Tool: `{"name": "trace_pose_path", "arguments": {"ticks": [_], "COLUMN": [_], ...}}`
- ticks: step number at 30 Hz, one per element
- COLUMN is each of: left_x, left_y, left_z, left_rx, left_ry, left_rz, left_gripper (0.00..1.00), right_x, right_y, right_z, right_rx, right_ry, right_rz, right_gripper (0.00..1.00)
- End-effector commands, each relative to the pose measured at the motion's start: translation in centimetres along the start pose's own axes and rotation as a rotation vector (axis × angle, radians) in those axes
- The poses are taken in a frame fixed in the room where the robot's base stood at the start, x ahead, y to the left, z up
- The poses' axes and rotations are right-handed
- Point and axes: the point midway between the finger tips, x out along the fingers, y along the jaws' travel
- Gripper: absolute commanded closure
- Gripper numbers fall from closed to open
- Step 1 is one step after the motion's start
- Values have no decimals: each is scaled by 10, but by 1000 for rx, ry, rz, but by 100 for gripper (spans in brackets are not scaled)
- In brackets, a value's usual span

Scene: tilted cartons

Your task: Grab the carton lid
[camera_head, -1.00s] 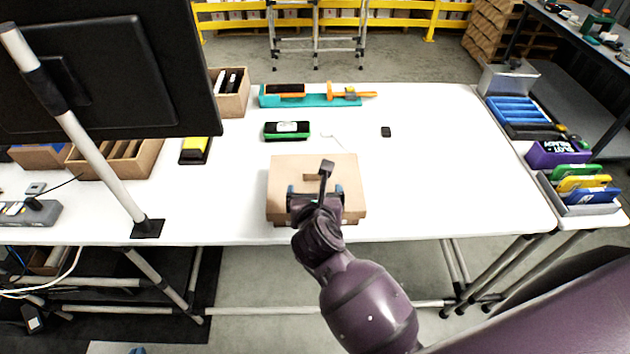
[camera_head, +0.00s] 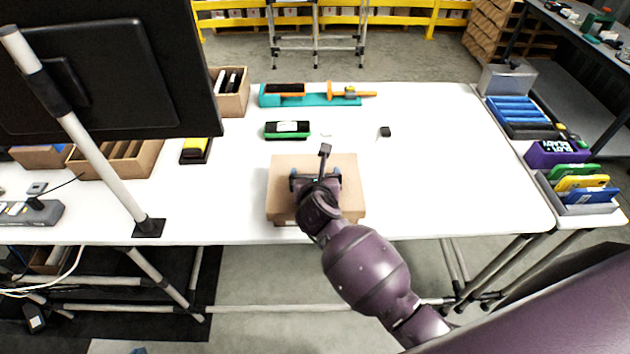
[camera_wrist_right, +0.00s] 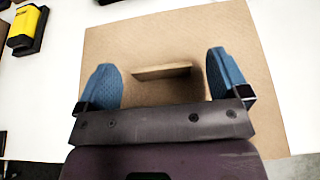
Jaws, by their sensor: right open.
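The brown carton (camera_head: 285,180) sits near the front edge of the white table, in the middle of the head view. Its flat top also fills most of the right wrist view (camera_wrist_right: 185,50). A narrow tab or slot edge (camera_wrist_right: 162,71) shows near the middle of that top. My right gripper (camera_head: 316,174) is over the carton's top. In the right wrist view its blue fingertips (camera_wrist_right: 163,68) are wide apart, one on each side of the tab, with nothing between them touching. I cannot tell whether the fingertips touch the carton. My left gripper is not in view.
A green-and-black block (camera_head: 287,130) lies behind the carton, and a teal tray (camera_head: 318,100) farther back. A small black item (camera_head: 385,132) is to the right. A monitor (camera_head: 100,75) and its pole stand at left.

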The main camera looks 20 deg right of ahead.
Motion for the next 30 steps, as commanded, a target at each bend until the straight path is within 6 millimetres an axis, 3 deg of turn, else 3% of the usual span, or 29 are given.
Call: {"name": "trace_pose_path", "arguments": {"ticks": [2,13,23,30], "left_x": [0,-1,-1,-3], "left_y": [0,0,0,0], "left_z": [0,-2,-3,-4], "left_rx": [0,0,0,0], "left_ry": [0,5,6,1], "left_rz": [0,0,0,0], "left_gripper": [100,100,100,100], "right_x": [0,0,-3,-18], "right_y": [0,0,0,0], "right_z": [0,0,6,44], "right_rx": [0,-1,0,4], "right_ry": [0,-1,-2,-5], "right_rz": [0,0,0,1], "right_gripper": [6,60,61,61]}}
